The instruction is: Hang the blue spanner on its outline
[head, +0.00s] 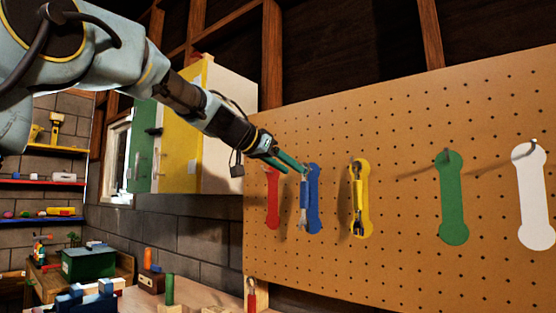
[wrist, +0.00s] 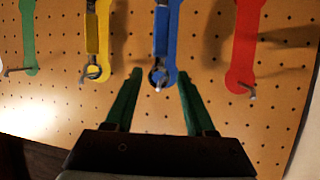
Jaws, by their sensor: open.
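The blue spanner (head: 303,212) hangs upright in front of the blue outline (head: 315,205) on the pegboard, slightly to its left in the head view. In the wrist view, the blue spanner (wrist: 161,35) lies over the blue outline (wrist: 174,45), and its ring end appears around the peg. My gripper (head: 302,170) is at the spanner's upper end. In the wrist view, my gripper (wrist: 159,73) is open, with one green finger on each side of the ring end and a gap to both. Exact contact with the peg is hard to tell.
A yellow spanner (head: 357,205) hangs at the yellow outline (head: 364,180). The red (head: 273,195), green (head: 453,205) and white (head: 535,200) outlines are bare with pegs. A red spanner (head: 251,297) stands below at the bench. A yellow-doored cabinet (head: 181,125) is left of the board.

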